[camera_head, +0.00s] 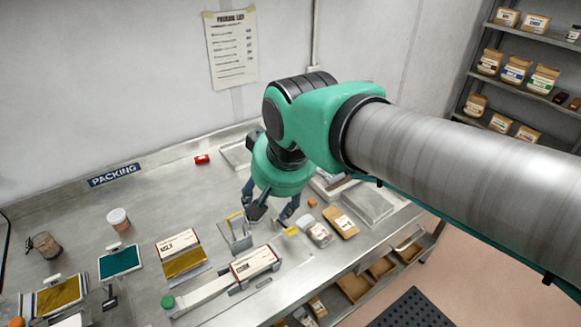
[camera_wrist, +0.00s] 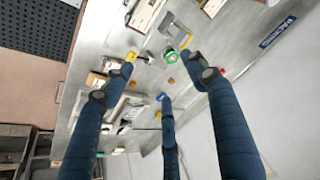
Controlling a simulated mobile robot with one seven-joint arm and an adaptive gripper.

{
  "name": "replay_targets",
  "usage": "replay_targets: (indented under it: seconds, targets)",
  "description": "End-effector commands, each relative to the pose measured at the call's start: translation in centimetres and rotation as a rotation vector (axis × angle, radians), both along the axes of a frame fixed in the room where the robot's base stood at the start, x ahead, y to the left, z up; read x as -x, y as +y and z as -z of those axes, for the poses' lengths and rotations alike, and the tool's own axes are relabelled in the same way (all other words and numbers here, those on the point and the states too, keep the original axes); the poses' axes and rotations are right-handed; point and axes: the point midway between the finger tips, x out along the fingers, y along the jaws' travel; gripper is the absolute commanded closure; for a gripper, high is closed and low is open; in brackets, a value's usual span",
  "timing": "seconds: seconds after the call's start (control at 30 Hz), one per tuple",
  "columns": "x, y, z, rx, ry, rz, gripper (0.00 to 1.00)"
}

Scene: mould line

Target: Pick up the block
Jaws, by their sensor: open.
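Two small blocks show, and I cannot tell which one the task means. A small orange-brown block (camera_head: 312,202) lies on the steel table just right of my gripper in the head view. A red block (camera_head: 202,159) with a pale mark lies near the back of the table, left of my arm. In the wrist view a small orange-brown piece (camera_wrist: 171,80) shows between the fingers, and a red one (camera_wrist: 222,71) beside the right finger. My gripper (camera_wrist: 160,72) has its fingers spread, with nothing held. In the head view my gripper (camera_head: 268,205) is partly hidden by my wrist.
The steel table (camera_head: 140,215) holds cartons (camera_head: 254,263), a teal pad (camera_head: 119,262), a white-lidded cup (camera_head: 118,218), a green-capped item (camera_head: 168,302) and trays (camera_head: 368,205). Stocked shelves (camera_head: 530,60) stand at right. The table around the red block is clear.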

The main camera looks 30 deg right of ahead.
Motion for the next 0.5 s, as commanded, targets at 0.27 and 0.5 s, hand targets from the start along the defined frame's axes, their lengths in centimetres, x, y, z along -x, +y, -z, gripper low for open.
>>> replay_targets:
  seconds: [0.27,0.5]
  targets:
    - [-7.2,-3.0,-2.2,-0.077,0.066,0.233,0.43]
    - [-13.2,-6.1,-2.4,-0.139,0.117,0.44,0.43]
